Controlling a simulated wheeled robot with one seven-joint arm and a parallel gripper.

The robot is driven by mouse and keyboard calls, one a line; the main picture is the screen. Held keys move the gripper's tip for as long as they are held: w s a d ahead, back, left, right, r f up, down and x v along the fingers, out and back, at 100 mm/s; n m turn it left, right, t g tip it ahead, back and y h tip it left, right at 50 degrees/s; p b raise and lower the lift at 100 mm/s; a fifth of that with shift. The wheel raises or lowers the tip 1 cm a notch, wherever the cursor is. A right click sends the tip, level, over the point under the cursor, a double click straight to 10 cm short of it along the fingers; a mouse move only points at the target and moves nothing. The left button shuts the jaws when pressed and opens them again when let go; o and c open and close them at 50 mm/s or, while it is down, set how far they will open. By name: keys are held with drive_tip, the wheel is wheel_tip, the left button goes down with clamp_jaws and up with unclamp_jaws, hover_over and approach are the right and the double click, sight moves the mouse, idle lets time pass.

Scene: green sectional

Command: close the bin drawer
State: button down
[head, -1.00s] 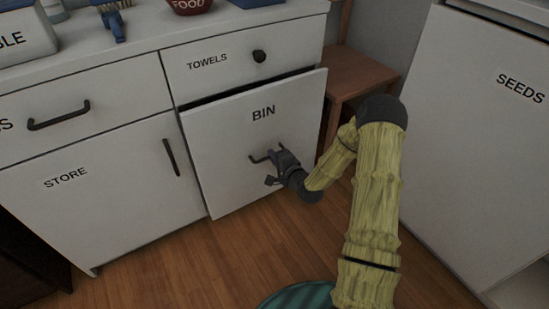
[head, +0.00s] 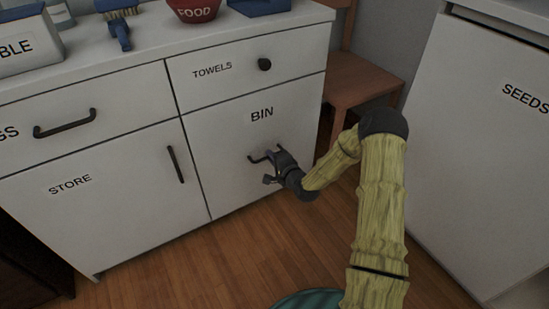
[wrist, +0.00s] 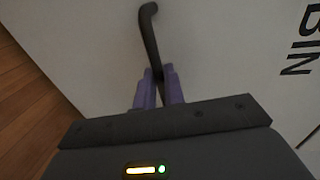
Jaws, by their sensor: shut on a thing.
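The bin drawer (head: 230,133) is the white front labelled BIN, below the towels drawer. Its front sits flush with the fronts beside it, and no open gap shows along its top edge. Its dark handle (head: 257,157) is in the middle of the front and also shows in the wrist view (wrist: 149,35). My gripper (head: 275,165) is at the handle, and in the wrist view its two purple fingers (wrist: 158,88) are shut on the handle's bar. Part of the handle is hidden behind the gripper.
The towels drawer (head: 225,66) above and the store cupboard (head: 105,215) at left are shut. A wooden chair (head: 362,85) stands right of the cabinet. A white seeds unit (head: 470,150) stands at right. Wooden floor (head: 200,265) lies in front.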

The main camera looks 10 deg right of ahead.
drive_tip(key=c, duration=1.5)
unclamp_jaws()
drive_tip(key=shift+w+a, duration=0.1)
drive_tip(key=shift+w, duration=0.1)
drive_tip(key=shift+s, duration=0.1)
drive_tip(key=p+v, duration=0.7)
drive_tip(key=v, duration=1)
drive_tip(key=shift+s, duration=0.15)
